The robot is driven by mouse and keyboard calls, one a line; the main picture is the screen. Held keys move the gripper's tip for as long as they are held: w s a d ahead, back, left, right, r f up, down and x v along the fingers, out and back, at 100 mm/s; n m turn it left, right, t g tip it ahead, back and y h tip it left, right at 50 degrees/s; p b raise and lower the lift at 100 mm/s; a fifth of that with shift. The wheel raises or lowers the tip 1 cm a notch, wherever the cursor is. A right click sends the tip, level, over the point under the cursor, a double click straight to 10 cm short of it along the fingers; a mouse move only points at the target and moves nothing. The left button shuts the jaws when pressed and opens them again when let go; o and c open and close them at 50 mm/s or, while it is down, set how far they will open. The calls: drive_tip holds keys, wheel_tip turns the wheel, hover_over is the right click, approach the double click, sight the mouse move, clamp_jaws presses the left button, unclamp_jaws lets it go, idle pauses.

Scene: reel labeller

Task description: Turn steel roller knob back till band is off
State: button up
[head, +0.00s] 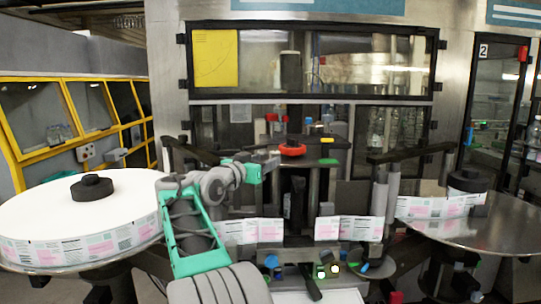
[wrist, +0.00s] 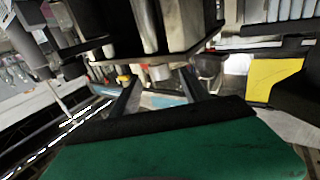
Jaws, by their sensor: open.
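My gripper (head: 272,163) reaches in from the left at the machine's middle in the head view, below and left of a red knob (head: 293,149) with a dark top. In the wrist view my gripper (wrist: 162,77) has its two dark fingers spread, with nothing held between them. A short pale cylinder (wrist: 160,72) shows beyond the fingertips; I cannot tell whether it is the steel roller knob. A printed white and pink label band (head: 270,231) runs across the machine front, with another stretch (head: 348,228) to the right. Upright grey rollers (head: 380,203) stand right of it.
A large white label reel (head: 85,205) lies on the left, and a steel turntable (head: 480,232) with a smaller label roll (head: 440,205) is on the right. Dark arms and posts crowd around the gripper. A glazed panel (head: 330,60) stands behind.

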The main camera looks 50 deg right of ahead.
sight(273, 157)
drive_tip(key=d+p, duration=0.1)
drive_tip(key=d, duration=0.4)
drive_tip(key=shift+w+d+r+p, duration=0.1)
drive_tip(key=shift+w+d+p, duration=0.1)
drive_tip(key=shift+p, duration=0.15)
drive_tip(key=shift+w+d, duration=0.15)
drive_tip(key=shift+d, duration=0.35)
drive_tip(key=shift+c, duration=0.3)
clamp_jaws()
